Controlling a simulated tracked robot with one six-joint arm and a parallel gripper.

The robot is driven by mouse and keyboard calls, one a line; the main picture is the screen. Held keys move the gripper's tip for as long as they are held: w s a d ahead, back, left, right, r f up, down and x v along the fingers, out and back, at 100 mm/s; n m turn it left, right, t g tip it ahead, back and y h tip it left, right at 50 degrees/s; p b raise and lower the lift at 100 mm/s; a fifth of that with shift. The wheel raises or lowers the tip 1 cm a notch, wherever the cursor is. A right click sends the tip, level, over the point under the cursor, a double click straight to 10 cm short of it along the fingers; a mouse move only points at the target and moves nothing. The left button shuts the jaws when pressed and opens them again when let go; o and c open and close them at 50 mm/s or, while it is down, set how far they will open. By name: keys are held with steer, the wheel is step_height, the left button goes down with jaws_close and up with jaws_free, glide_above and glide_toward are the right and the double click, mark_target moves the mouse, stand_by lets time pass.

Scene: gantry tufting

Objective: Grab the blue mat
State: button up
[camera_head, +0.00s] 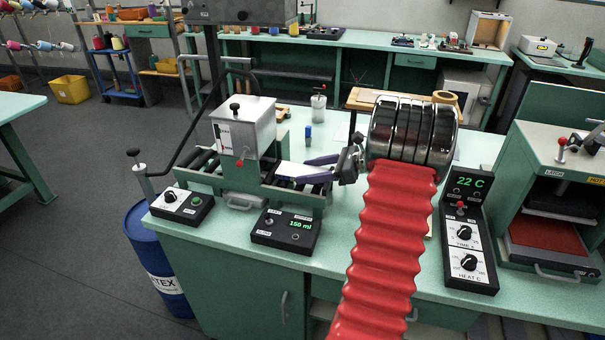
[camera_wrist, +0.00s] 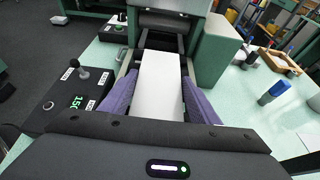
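No mat that looks blue shows in either view. A flat white piece (camera_wrist: 159,85) lies lengthwise at the roller machine's mouth in the wrist view; it also shows in the head view (camera_head: 287,168). My gripper (camera_wrist: 159,78) has its two purple fingers apart, one along each side of the white piece. In the head view my gripper (camera_head: 306,167) reaches left from the red ribbed arm, low over the rollers. The fingertips are very close to the piece's edges; I cannot tell whether they touch it. The gripper's dark body hides the near end.
The roller machine (camera_head: 244,128) stands beyond the fingers. Control boxes (camera_head: 286,230) and (camera_head: 186,206) sit at the bench's front edge. A press (camera_head: 556,200) stands at the right.

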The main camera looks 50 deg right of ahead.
mark_target(310, 172)
steer(key=c, duration=0.6)
steer(key=shift+c, duration=0.2)
steer(key=shift+r, duration=0.1)
step_height(310, 172, up, 10)
stand_by(0.6)
